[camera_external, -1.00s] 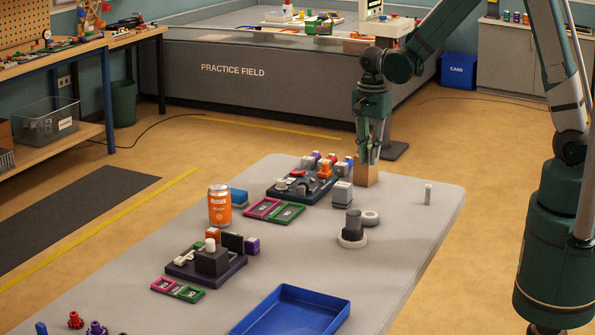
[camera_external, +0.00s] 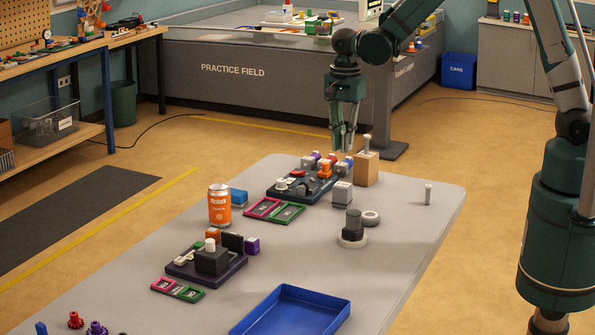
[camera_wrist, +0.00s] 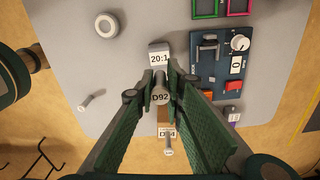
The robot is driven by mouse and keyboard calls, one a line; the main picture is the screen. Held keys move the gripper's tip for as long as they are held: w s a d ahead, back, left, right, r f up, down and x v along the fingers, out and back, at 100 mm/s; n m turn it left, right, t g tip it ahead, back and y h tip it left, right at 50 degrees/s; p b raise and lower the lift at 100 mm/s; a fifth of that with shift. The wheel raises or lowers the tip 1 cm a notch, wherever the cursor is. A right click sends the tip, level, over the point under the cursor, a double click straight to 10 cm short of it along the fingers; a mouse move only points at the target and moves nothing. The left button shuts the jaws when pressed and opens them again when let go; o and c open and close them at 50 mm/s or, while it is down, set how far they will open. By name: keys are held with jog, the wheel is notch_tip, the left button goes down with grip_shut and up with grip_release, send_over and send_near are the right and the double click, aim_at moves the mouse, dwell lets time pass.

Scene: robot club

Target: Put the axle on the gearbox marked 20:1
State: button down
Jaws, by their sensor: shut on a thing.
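My gripper (camera_external: 344,148) is raised above the far end of the table, just left of the wooden block. In the wrist view my gripper (camera_wrist: 160,93) is shut on a grey axle (camera_wrist: 160,97) whose end reads D92. The gearbox marked 20:1 (camera_wrist: 159,58) is a light box just beyond the axle in that view; outside, a grey box (camera_external: 342,192) stands in front of the block, its mark unreadable. The axle is apart from it. The wooden block (camera_external: 366,170) holds another upright axle (camera_external: 367,144).
Another small axle (camera_external: 428,194) stands alone at right. A board with switches and blocks (camera_external: 290,194) lies left of the gearbox.

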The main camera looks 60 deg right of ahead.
aim_at(344, 152)
jog(key=shift+f, duration=2.95)
jog(key=shift+f, duration=2.05)
jog(key=shift+f+b, duration=0.2)
jog(key=shift+b, duration=0.25)
jog(key=c, duration=2.4)
grip_release()
jog(key=shift+r, duration=0.25)
jog(key=shift+r+p, duration=0.55)
jog(key=shift+r, duration=5.4)
